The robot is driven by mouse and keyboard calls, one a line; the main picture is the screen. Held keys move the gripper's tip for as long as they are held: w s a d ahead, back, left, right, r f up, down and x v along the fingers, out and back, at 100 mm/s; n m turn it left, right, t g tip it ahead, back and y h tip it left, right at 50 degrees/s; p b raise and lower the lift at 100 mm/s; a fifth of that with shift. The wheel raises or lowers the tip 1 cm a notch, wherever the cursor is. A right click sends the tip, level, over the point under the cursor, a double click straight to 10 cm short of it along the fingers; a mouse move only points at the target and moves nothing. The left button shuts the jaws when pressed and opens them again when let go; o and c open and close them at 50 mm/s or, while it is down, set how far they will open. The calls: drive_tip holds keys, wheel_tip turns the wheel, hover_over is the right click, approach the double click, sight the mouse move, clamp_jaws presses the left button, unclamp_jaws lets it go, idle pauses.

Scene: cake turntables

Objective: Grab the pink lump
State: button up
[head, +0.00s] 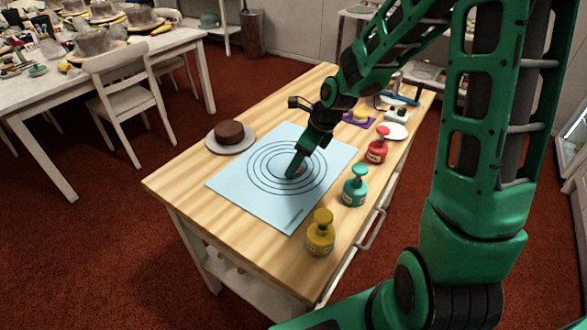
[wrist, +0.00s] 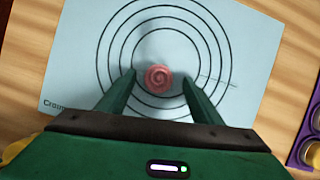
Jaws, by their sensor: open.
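The pink lump (wrist: 158,78) is a small swirled mound on the blue mat (wrist: 70,60), inside the printed rings. In the wrist view it lies between the two fingertips of my gripper (wrist: 159,78), with a gap on each side. The fingers are open and do not visibly touch it. The rest of the lump is hidden there.
A chocolate cake on a plate (head: 229,134) stands left of the mat. A purple tray (head: 356,120) and a white dish (head: 394,131) lie at the back.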

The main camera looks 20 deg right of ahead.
drive_tip(key=shift+a+f, duration=0.1)
drive_tip(key=shift+f, duration=0.15)
drive_tip(key=shift+c, duration=0.4)
drive_tip(key=c, duration=1)
drive_tip(key=shift+c, duration=0.3)
